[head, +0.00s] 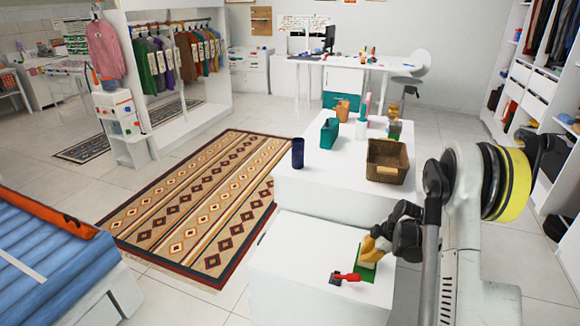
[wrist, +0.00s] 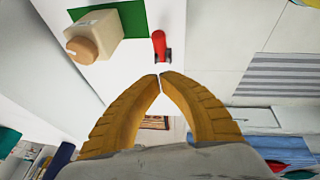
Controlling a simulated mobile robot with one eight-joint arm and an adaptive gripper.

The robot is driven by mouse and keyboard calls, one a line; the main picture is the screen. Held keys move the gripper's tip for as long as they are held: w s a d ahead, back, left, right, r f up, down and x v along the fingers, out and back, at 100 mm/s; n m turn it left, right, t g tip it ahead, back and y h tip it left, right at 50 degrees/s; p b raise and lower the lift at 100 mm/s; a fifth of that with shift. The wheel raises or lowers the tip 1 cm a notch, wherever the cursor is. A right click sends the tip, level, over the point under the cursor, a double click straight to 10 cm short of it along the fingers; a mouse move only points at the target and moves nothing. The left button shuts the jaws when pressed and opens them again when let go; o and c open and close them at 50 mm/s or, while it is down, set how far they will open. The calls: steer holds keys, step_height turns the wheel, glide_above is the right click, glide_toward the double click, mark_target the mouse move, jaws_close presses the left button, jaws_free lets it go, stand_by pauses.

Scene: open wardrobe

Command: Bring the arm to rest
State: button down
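My gripper (wrist: 161,77) has its two yellow fingers drawn together at the tips in the wrist view, with nothing seen between them. In the head view my gripper (head: 373,246) is low at the right, by the near white cabinet. A cream bottle with a tan cap (wrist: 97,38) is on a green square (wrist: 134,18) in the wrist view, apart from the fingers. The green square (head: 362,263) also shows in the head view, partly hidden. A red-handled tool (wrist: 159,46) lies just beyond the fingertips; it also shows in the head view (head: 347,277).
The near white cabinet top (head: 290,262) is mostly bare. The higher white top behind it holds a dark blue cup (head: 298,153), a wicker basket (head: 387,161) and a teal container (head: 329,133). A patterned rug (head: 195,205) lies on the floor at left.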

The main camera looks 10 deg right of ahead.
steer(key=s+a+r+m+h, duration=0.1)
steer(key=s+a+r+m, duration=0.1)
steer(key=a+r, duration=0.35)
steer(key=s+a+r+m, duration=0.2)
steer(key=a+r, duration=0.1)
steer(key=r, duration=0.6)
steer(key=s+a+r+m+h, duration=0.1)
steer(key=s+a+r, duration=0.25)
steer(key=r, duration=0.35)
steer(key=s+a+r+m+t, duration=0.1)
steer(key=s+a+r+m, duration=0.2)
steer(key=s, duration=0.6)
steer(key=s+a+r+m+t, duration=0.2)
steer(key=s+a+r+m, duration=0.1)
steer(key=s+a, duration=0.4)
steer(key=shift+s+r+m+h, duration=0.3)
steer(key=shift+s+m, duration=0.4)
steer(key=shift+s, duration=0.35)
